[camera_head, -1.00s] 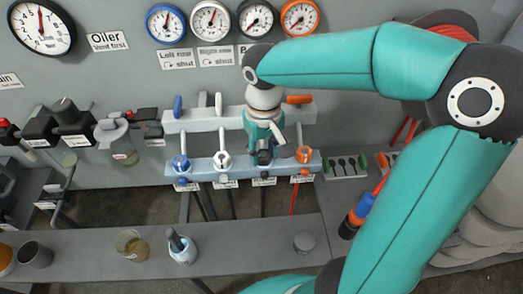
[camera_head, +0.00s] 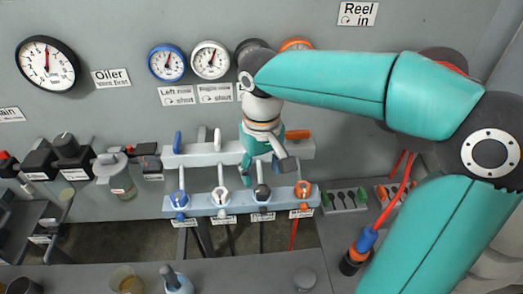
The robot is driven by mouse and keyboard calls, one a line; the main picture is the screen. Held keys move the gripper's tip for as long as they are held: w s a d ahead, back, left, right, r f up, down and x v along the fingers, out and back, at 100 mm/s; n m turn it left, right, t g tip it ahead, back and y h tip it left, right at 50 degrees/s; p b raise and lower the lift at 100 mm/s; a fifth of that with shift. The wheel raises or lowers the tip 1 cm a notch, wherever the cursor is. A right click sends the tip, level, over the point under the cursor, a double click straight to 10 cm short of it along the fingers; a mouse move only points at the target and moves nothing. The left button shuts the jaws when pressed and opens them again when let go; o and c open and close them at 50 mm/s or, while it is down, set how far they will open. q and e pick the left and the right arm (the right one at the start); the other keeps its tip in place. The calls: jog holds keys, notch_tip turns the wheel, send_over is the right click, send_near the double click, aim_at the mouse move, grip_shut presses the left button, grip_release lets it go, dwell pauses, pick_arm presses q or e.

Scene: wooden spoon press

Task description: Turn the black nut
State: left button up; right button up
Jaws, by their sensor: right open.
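The black nut (camera_head: 262,192) is on the pale lower bar (camera_head: 240,203), between the white nut (camera_head: 219,195) and the orange nut (camera_head: 303,190). A blue nut (camera_head: 180,199) is at the bar's left end. My right gripper (camera_head: 267,170) points down just above the black nut, in front of the upper bar. Its fingers are spread, with nothing seen between them. The black nut shows below the fingertips and looks clear of them. My left gripper is out of view.
A pale upper bar (camera_head: 198,154) with coloured levers runs behind the gripper. Gauges (camera_head: 210,60) hang on the wall above. A grey shelf (camera_head: 225,272) with cups is below. A blue and orange tool (camera_head: 357,252) is at the right, beside my arm.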

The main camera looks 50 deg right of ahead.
aim_at(262, 189)
notch_tip(262, 189, up, 6)
dwell(0.5)
